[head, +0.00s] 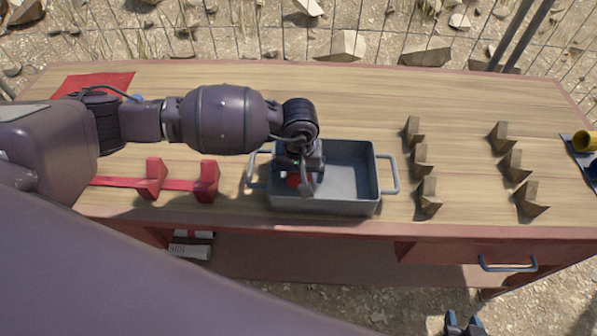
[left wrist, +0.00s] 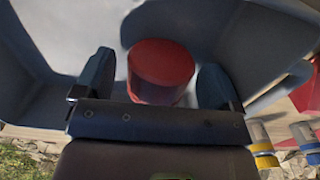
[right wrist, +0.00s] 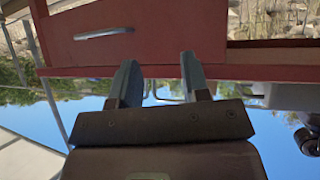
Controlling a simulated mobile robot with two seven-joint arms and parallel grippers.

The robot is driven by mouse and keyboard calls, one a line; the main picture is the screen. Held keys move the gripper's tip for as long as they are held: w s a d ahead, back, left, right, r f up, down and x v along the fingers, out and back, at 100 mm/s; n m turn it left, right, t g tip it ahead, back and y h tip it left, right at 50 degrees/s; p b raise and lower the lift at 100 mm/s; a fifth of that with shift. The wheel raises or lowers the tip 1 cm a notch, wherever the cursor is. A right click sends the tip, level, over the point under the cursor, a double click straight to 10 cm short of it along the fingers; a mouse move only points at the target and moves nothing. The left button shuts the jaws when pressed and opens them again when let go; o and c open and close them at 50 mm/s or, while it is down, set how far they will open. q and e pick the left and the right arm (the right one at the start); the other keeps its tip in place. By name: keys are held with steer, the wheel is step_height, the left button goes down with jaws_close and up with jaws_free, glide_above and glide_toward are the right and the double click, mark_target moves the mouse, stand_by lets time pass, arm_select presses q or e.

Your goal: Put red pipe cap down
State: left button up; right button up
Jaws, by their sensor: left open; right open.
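The red pipe cap (left wrist: 160,65) rests in the grey tray (head: 345,207), at the tray's left part. In the head view the cap (head: 293,181) is partly hidden by my left gripper (head: 303,178). In the left wrist view my left gripper (left wrist: 155,85) is open, with one finger on each side of the cap and a gap showing beside it. My right gripper (head: 465,324) is low in front of the table, open and empty. It also shows in the right wrist view (right wrist: 160,82), facing the table's front.
The table (head: 450,95) holds a red rack (head: 125,183) left of the tray and several wooden V-shaped supports (head: 420,158) to its right. A drawer with a blue handle (head: 508,266) is below. The table's back is mostly clear.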

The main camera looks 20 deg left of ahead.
arm_select(q)
step_height(320, 180, up, 13)
stand_by(0.5)
steer(key=shift+f, duration=0.15)
